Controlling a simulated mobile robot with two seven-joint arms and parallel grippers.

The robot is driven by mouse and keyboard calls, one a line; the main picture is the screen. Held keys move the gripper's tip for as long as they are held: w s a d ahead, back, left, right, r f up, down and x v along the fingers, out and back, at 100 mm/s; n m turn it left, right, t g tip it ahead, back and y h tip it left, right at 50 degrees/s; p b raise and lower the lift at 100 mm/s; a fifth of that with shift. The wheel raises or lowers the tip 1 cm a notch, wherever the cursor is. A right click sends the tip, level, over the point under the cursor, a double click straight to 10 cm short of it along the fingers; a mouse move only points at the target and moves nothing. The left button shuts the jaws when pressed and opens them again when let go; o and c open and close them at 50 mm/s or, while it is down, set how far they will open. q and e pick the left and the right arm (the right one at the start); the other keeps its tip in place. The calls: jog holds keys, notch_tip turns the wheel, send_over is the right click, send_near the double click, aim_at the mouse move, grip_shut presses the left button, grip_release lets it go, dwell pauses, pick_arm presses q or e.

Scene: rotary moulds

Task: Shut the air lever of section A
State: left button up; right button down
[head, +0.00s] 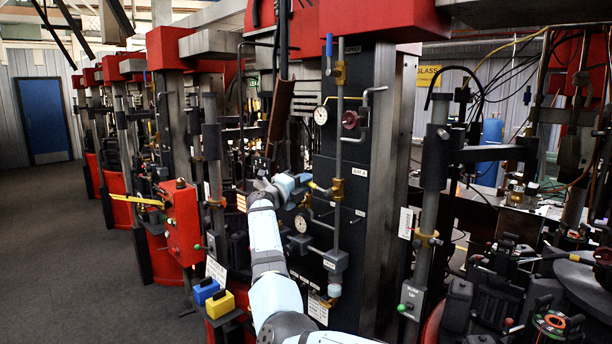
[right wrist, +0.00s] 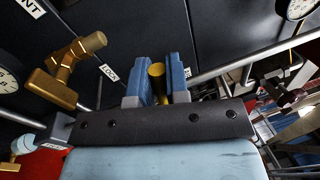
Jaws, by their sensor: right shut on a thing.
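A slim yellow lever handle (right wrist: 157,84) stands between the two blue fingers of my right gripper (right wrist: 163,82) in the right wrist view. The gripper is shut on it. In the head view my right gripper (head: 306,181) is at the dark panel (head: 332,155), where a brass fitting (head: 326,192) shows just past the fingertips. A small white label (head: 361,172) on the panel is to the right of it; its print is too small to read surely. The fingers partly hide the handle. My left gripper is not in view.
A gauge (head: 320,115) and a red handwheel (head: 350,119) are above my gripper; another gauge (head: 301,224) is below. A blue-handled valve (head: 329,48) is higher up. A brass valve (right wrist: 72,72) is beside the gripper in the wrist view. A red control box (head: 182,222) stands left.

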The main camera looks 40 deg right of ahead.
jog(key=shift+d+f+n, duration=0.1)
jog(key=shift+f+n, duration=0.2)
jog(key=shift+n, duration=0.6)
jog(key=shift+f+n+t+p, duration=0.2)
jog(key=shift+n+t+p, duration=0.1)
jog(key=shift+t, duration=0.1)
jog(key=c, duration=1.2)
grip_release()
jog(key=shift+f, duration=0.1)
jog(key=shift+o, duration=0.4)
jog(key=shift+d+f, duration=0.1)
jog(key=shift+f, duration=0.05)
jog(key=b+v, duration=0.3)
jog(key=v, duration=1)
jog(key=shift+a+b, duration=0.3)
jog(key=shift+a, duration=0.1)
